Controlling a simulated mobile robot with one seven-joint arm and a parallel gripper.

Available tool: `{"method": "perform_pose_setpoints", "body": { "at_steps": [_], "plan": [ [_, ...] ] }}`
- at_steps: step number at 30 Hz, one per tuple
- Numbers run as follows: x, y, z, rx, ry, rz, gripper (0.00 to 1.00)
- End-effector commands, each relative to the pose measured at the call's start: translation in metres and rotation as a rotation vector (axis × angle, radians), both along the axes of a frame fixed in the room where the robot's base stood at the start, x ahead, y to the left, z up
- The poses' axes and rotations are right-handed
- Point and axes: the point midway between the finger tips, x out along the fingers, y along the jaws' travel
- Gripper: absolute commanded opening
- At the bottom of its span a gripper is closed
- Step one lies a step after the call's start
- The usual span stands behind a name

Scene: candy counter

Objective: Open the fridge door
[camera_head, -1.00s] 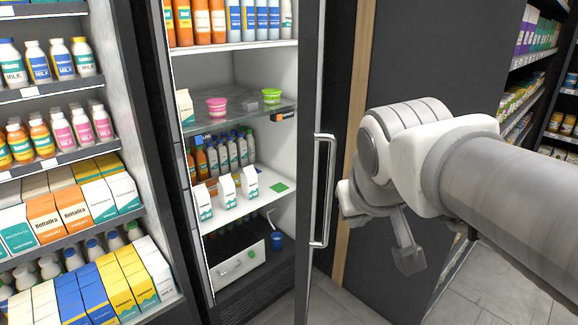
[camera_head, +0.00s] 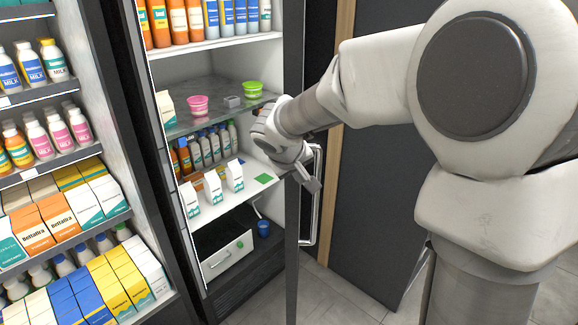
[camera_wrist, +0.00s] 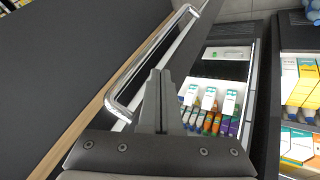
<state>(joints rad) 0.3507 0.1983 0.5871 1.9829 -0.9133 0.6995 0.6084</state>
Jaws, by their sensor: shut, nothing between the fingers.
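The fridge (camera_head: 268,270) stands in the middle of the head view, its lit shelves showing clearly. Its door has a dark narrow frame (camera_head: 291,255) on the right side, with an upright silver bar handle (camera_head: 316,215). I cannot tell how far the door stands from closed.
Inside the fridge are bottles, white cartons (camera_head: 213,187), a pink tub (camera_head: 197,105), a green tub (camera_head: 252,90) and a white drawer (camera_head: 226,253). An open shelf unit (camera_head: 75,235) with milk bottles and cartons stands left. A dark wall panel (camera_head: 365,190) is right; floor shows below it.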

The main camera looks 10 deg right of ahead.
Motion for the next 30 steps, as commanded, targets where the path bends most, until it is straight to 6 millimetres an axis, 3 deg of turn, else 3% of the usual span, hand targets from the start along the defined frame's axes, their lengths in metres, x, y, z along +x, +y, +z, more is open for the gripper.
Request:
{"method": "perform_pose_setpoints", "body": {
  "at_steps": [16,30],
  "plan": [
    [0.04,-0.026,-0.065,0.002,0.002,-0.001,0.0],
    [0.048,-0.03,-0.075,0.001,0.0,0.0,0.0]
  ]
}}
